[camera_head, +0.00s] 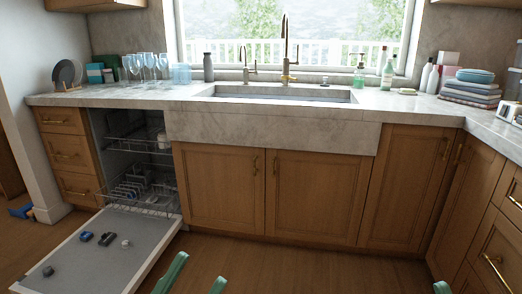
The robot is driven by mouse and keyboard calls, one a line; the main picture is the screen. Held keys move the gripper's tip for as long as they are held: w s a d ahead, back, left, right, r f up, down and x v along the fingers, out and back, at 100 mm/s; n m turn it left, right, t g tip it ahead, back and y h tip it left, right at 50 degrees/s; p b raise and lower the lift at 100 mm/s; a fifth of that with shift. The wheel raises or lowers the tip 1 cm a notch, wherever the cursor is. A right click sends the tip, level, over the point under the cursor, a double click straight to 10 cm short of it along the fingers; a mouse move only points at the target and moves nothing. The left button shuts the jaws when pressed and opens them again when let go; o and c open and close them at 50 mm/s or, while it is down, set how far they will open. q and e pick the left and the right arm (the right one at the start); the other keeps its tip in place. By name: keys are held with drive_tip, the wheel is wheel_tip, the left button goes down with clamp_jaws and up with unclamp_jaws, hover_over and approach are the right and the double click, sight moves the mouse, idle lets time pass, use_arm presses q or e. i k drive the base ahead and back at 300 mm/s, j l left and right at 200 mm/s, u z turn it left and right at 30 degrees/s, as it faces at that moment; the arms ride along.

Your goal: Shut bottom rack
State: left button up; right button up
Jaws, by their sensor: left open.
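The bottom rack (163,205) is a wire rack low in the open dishwasher at the left, holding a few dishes. Its front appears to reach out a little over the inner end of the lowered door (75,262). The upper rack (135,146) sits above it inside. My left gripper (203,268) shows as two green fingers spread apart at the bottom edge, empty, to the right of the door and apart from the rack.
Several small dark and grey items, one a dark block (106,239), lie on the lowered door. Wooden cabinets (220,190) stand right of the dishwasher under the stone counter (400,101). A blue object (20,211) lies on the floor at far left. The middle floor is clear.

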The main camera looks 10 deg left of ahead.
sight(112, 195)
drive_tip(key=i+u, duration=0.3)
drive_tip(key=i, duration=0.35)
drive_tip(key=i+l+u, duration=0.3)
drive_tip(key=i, duration=0.3)
drive_tip(key=i+u, duration=0.65)
drive_tip(key=u, duration=0.15)
drive_tip(key=i+u, duration=0.35)
drive_tip(key=i+l+u, duration=0.15)
drive_tip(key=u, duration=0.25)
drive_tip(key=i+l+u, duration=0.1)
drive_tip(key=u, duration=0.3)
drive_tip(key=i+l+u, duration=0.1)
drive_tip(key=l+u, duration=0.15)
drive_tip(key=u, duration=0.15)
drive_tip(key=i+l+u, duration=0.4)
drive_tip(key=l, duration=0.25)
drive_tip(key=i+l+u, duration=0.2)
drive_tip(key=l, duration=0.15)
